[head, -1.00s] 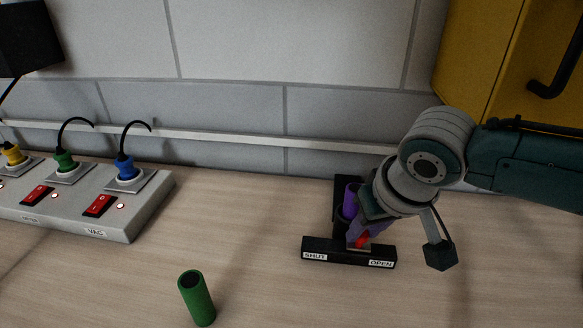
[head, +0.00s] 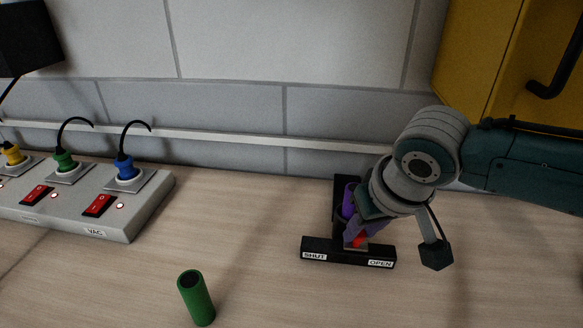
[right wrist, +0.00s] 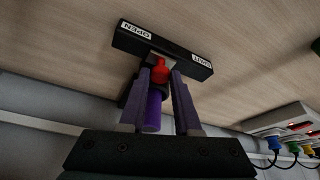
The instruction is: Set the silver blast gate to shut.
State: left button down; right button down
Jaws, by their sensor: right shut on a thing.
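The blast gate is a black bar (head: 335,254) on the bench, with SHUT at its left end and OPEN at its right end in the head view. A small silver plate (head: 357,247) with a red knob (head: 359,240) sits between the labels, right of the middle. A purple pipe (head: 348,200) stands behind it. My right gripper (head: 356,232) is shut on the red knob. The right wrist view shows the knob (right wrist: 160,70) between the fingertips and the bar (right wrist: 178,55) beyond. My left gripper is not in view.
A grey power strip (head: 130,222) with plugs and red switches lies at the left. A green cylinder (head: 197,298) stands at the front. A yellow cabinet (head: 480,60) is at the upper right. The bench between strip and gate is clear.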

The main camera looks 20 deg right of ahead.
aim_at(327, 249)
jog(key=a, duration=0.1)
jog(key=w+a, duration=0.1)
jog(key=a, duration=0.1)
jog(key=w+a, duration=0.1)
jog(key=shift+w+a, duration=0.15)
jog(key=shift+w, duration=0.1)
jog(key=c, duration=1)
grip_release()
jog(key=shift+c, duration=0.2)
jog(key=o, duration=0.4)
jog(key=shift+a, duration=0.1)
jog(key=shift+o, duration=0.2)
